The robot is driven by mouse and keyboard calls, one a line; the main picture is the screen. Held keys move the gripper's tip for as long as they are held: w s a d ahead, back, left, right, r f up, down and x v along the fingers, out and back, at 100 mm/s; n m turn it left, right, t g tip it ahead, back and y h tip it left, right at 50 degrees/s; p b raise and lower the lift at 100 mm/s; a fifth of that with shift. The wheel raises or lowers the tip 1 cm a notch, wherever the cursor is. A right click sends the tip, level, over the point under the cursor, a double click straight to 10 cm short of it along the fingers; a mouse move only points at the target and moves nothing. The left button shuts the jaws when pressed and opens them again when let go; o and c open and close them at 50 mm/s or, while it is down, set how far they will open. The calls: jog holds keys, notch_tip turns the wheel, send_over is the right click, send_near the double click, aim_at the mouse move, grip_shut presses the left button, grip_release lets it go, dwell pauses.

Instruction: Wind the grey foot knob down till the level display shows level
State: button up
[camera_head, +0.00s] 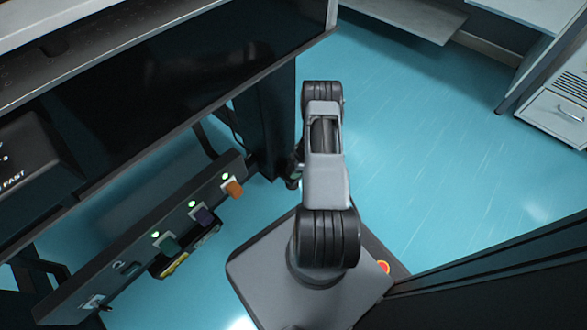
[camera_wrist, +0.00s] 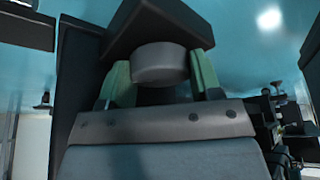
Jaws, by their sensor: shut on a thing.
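The grey foot knob (camera_wrist: 160,65) shows in the wrist view as a short round cylinder at the upper middle. It sits against a dark block (camera_wrist: 150,22) at the top of that view. My gripper (camera_wrist: 162,72) has a green finger on each side of the knob and is shut on it. In the head view my arm reaches away from my base towards the dark table leg, and the knob and fingers are hidden there. I cannot make out a level display in either view.
In the head view a strip (camera_head: 140,242) with green lights and orange, purple and green pieces runs below the dark table at left. A black box (camera_head: 30,160) marked FAST stands at far left. Blue floor (camera_head: 440,150) is clear at right. A cabinet (camera_head: 557,115) stands at far right.

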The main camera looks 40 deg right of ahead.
jog(key=m+t+h+p, duration=0.1)
jog(key=m, duration=0.3)
jog(key=shift+s+a+p, duration=0.1)
jog(key=shift+p, duration=0.2)
jog(key=shift+a+m+t+h, duration=0.15)
jog(key=shift+m+h, duration=0.25)
jog(key=shift+m, duration=0.75)
jog(key=shift+d+m+t+h, duration=0.1)
jog(key=shift+m+t+h, duration=0.25)
jog(key=shift+m, duration=0.8)
jog(key=o, duration=0.6)
jog(key=shift+o, duration=0.2)
jog(key=p+v, duration=0.6)
jog(key=v, duration=0.8)
jog(key=shift+a, duration=0.2)
jog(key=shift+f, duration=0.1)
